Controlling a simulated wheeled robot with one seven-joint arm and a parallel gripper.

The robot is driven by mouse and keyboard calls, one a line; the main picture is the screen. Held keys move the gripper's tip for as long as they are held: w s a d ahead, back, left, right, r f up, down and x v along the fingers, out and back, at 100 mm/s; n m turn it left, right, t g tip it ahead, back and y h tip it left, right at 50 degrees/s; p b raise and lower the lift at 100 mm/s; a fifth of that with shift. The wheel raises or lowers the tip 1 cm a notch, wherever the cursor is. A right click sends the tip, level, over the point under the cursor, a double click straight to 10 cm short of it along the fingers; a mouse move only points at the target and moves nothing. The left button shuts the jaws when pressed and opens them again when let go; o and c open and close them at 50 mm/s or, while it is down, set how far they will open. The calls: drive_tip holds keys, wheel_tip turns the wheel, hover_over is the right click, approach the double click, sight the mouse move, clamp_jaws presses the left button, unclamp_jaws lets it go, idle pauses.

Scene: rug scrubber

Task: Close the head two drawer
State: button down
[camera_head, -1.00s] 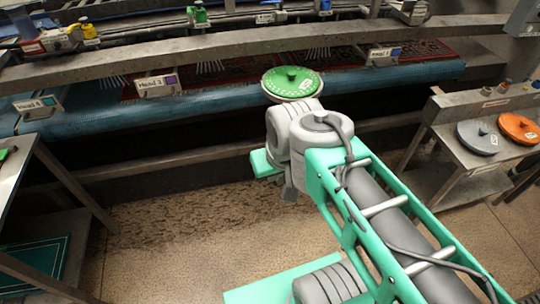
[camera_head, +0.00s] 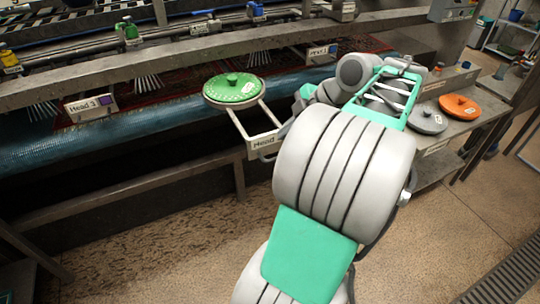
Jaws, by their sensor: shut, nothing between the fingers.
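The head two drawer is pulled out from under the bench. Its pale frame (camera_head: 264,118) sticks out toward me, and its front plate (camera_head: 264,143) reads "Head", with the number covered by my arm. A green round lid-like disc (camera_head: 236,88) with a knob sits over the drawer's back part. My gripper (camera_head: 308,91) is just right of the drawer frame, partly hidden behind my grey arm links. It is shut and empty. I cannot tell whether it touches the drawer.
The Head 3 drawer (camera_head: 90,106) and Head 1 drawer (camera_head: 322,53) are pushed in along the bench. A side table at right holds a grey disc (camera_head: 427,119) and an orange disc (camera_head: 459,106). The floor (camera_head: 440,220) at right is open.

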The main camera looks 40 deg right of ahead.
sight(269, 147)
drive_tip(key=x, duration=0.9)
drive_tip(key=shift+s+d+f, duration=0.15)
drive_tip(key=shift+d+f, duration=0.15)
drive_tip(key=shift+f, duration=0.05)
